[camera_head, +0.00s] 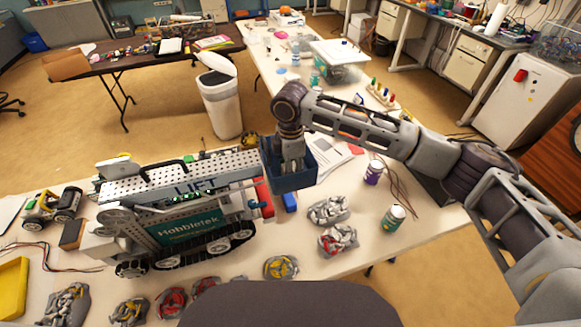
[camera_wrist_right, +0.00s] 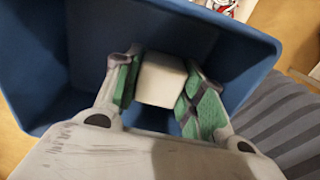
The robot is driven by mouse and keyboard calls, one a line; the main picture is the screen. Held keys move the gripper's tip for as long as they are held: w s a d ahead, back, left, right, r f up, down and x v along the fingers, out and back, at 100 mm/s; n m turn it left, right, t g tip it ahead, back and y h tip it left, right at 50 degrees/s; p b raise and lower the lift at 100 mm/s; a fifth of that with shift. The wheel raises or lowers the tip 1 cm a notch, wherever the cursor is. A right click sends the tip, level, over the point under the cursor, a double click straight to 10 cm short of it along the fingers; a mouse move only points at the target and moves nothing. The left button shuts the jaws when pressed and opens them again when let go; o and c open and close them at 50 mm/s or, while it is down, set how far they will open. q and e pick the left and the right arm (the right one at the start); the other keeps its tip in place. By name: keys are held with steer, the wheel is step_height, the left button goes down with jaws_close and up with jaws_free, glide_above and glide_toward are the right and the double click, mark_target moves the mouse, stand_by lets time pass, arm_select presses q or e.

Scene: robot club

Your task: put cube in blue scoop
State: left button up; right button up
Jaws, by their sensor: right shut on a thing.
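The blue scoop (camera_head: 294,179) is at the front end of the tracked robot on the table. In the right wrist view the inside walls of the blue scoop (camera_wrist_right: 85,40) surround the fingers. My right gripper (camera_head: 292,160) comes down into the scoop from above. In the wrist view its green-padded fingers (camera_wrist_right: 160,88) are shut on a white cube (camera_wrist_right: 162,80), one finger on each side. The cube is inside the scoop's opening; I cannot tell whether it touches the bottom. The cube is hidden in the head view. My left gripper is not in view.
The tracked robot (camera_head: 185,205) fills the table's left middle. A purple-labelled can (camera_head: 374,172) and a green can (camera_head: 392,218) stand to the right. A white bin (camera_head: 222,100) stands behind the table.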

steer(key=shift+f, duration=0.1)
steer(key=o, duration=0.7)
steer(key=shift+o, duration=0.2)
step_height(320, 180, up, 12)
steer(key=b, duration=0.1)
steer(key=shift+b, duration=0.35)
stand_by(0.4)
